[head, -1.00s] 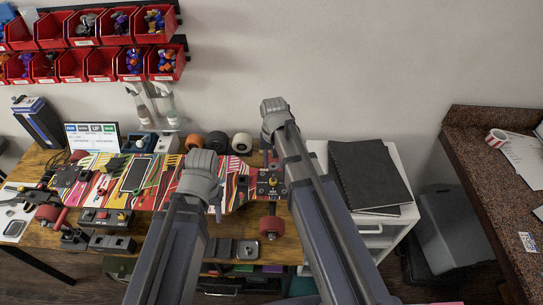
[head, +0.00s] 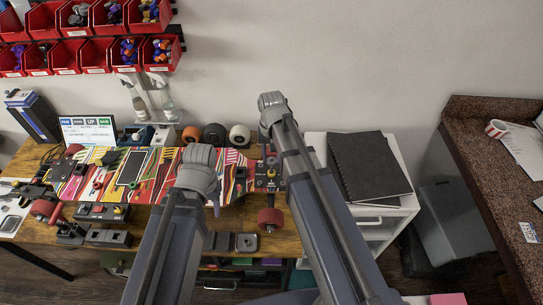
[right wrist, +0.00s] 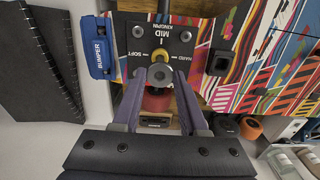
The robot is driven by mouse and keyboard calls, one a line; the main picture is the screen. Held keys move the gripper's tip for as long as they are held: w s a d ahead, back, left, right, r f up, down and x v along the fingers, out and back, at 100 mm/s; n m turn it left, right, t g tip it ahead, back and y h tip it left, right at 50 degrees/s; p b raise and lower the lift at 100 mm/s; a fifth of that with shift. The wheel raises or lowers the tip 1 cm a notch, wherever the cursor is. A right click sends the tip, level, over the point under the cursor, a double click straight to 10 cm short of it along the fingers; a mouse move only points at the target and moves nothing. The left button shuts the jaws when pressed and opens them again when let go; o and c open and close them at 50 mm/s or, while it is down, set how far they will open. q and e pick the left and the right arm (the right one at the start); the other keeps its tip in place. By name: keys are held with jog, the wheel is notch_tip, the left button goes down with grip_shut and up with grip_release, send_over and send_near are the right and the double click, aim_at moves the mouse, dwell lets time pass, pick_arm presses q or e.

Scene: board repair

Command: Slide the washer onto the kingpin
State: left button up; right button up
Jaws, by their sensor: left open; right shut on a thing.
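In the right wrist view, my right gripper (right wrist: 160,88) is shut on the washer (right wrist: 160,76), a small grey ring with a dark hole. The washer is in front of a yellow part on the black truck plate (right wrist: 150,40), which carries a KINGPIN label. The kingpin is not clearly seen behind the washer, so I cannot tell whether the ring is around it. In the head view, the yellow part (head: 271,172) shows on the truck at the board's right end, and the right arm hides most of that gripper. Of my left gripper (head: 217,206), only a finger shows beside its arm, over the board.
The colourful skateboard deck (head: 240,185) lies across the bench. A red wheel (head: 270,217) sticks out at the front. A blue BUMPER block (right wrist: 98,48) is close beside the truck plate. Loose wheels (head: 214,134) stand behind the board. A white cabinet with a black notebook (head: 370,165) is to the right.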

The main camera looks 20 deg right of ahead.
aim_at(272, 165)
jog(key=shift+f, duration=0.15)
dwell(0.7)
jog(key=shift+f+b, duration=0.45)
jog(key=shift+b, duration=0.2)
jog(key=shift+f, duration=0.1)
dwell(0.5)
jog(key=shift+f+b, duration=0.75)
jog(key=shift+b, duration=0.1)
dwell(0.5)
jog(key=shift+f+b, duration=0.7)
jog(key=shift+f, duration=0.1)
dwell(0.5)
jog(key=shift+f+b, duration=0.25)
jog(key=shift+b, duration=0.05)
jog(key=shift+f, duration=0.15)
dwell(1.0)
